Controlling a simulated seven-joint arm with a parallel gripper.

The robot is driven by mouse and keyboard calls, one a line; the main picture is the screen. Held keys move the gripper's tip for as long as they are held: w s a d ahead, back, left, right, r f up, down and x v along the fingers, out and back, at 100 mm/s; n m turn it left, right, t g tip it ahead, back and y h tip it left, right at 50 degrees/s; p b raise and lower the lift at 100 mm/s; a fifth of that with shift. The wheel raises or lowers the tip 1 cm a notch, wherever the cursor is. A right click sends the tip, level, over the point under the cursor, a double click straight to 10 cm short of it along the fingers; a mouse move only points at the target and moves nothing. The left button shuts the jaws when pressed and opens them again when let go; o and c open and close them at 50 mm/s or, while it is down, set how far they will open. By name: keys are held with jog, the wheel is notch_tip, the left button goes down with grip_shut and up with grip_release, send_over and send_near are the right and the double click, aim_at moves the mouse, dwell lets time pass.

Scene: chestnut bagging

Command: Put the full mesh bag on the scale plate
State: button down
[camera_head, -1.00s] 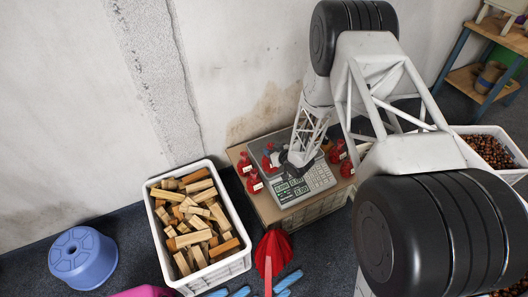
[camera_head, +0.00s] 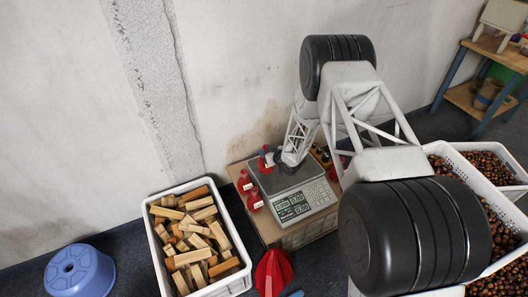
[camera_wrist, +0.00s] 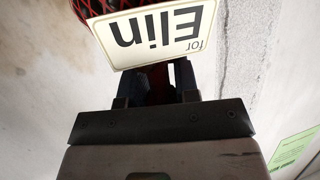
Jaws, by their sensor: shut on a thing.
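A red mesh bag (camera_wrist: 98,8) with a white label reading "for Elin" fills the top of the wrist view, and its label hides much of it. My gripper (camera_wrist: 157,82) is shut on the bag's red neck below the label. In the head view my gripper (camera_head: 277,160) is at the back left of the scale plate (camera_head: 288,182), with the held bag (camera_head: 265,160) beside it. I cannot tell whether the bag touches the plate. The scale's keypad and green displays (camera_head: 302,203) face forward.
Two red bags (camera_head: 246,182) (camera_head: 255,201) stand left of the scale; more red shows at its right, partly behind my arm. A crate of wood blocks (camera_head: 247,277) stands at left, chestnut crates (camera_head: 440,149) at right. The wall is close behind.

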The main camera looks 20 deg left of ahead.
jog(key=w+a, duration=0.1)
jog(key=w, duration=0.1)
jog(key=w+a, duration=0.1)
jog(key=w, duration=0.1)
jog(key=shift+a+f, duration=0.15)
jog(key=shift+f, duration=0.1)
jog(key=shift+f, duration=1.8)
jog(key=c, duration=0.8)
grip_release()
jog(key=shift+c, duration=0.2)
